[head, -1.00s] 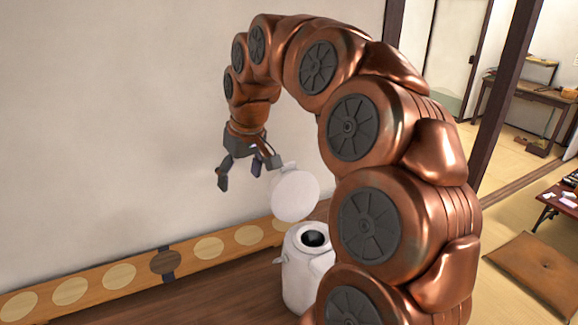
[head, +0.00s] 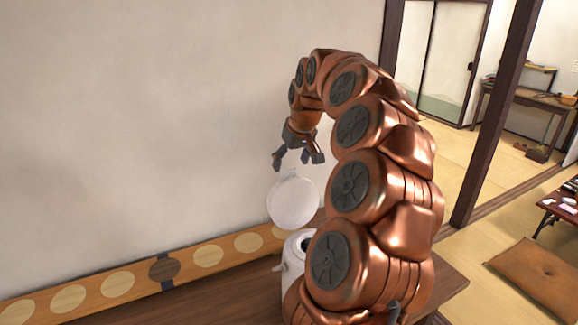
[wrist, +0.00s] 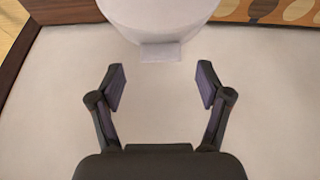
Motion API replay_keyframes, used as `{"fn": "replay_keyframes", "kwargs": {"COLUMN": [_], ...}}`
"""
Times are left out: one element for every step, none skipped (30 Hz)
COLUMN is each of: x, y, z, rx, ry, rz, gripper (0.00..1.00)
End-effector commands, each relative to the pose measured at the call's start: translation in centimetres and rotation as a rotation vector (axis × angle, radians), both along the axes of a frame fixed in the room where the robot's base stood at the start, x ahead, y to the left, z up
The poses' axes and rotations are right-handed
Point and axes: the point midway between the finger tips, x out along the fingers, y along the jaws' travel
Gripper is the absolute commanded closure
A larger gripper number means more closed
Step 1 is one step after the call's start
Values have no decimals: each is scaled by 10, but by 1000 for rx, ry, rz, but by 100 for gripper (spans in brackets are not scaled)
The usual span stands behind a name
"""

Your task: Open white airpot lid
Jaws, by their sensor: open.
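The white airpot (head: 292,268) stands on a dark wooden surface, partly hidden behind my arm. Its round white lid (head: 293,203) is raised and tilted well up, with the dark mouth of the pot showing below it. My gripper (head: 298,160) is above the lid, fingers spread and empty, apart from it. In the wrist view my open gripper (wrist: 160,88) has nothing between its fingers. The white lid (wrist: 160,14) shows at the top of that view, with a small tab facing the fingers.
A long wooden board with pale discs (head: 118,281) lies along the wall. The dark wooden surface (head: 215,295) is clear at the front left. A brown cushion (head: 540,277) and a low table (head: 560,205) are off to the right.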

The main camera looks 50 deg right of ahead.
Motion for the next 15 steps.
{"fn": "replay_keyframes", "kwargs": {"x": [2,3,5,6,7,9,10,10,11,11,11,11,12,12,12], "y": [0,0,0,0,-1,-2,-2,-3,-3,-3,-3,-3,-3,-3,-3], "z": [-4,-8,-13,-16,-19,-22,-24,-26,-27,-29,-29,-30,-31,-31,-31], "rx": [3,3,4,5,3,2,2,1,1,1,1,1,1,1,0], "ry": [2,3,6,7,6,4,4,3,3,3,3,2,2,2,1], "rz": [1,2,2,2,2,0,0,0,0,0,0,0,0,0,0], "gripper": [23,23,23,23,23,23,23,23,23,23,23,23,23,23,23]}}
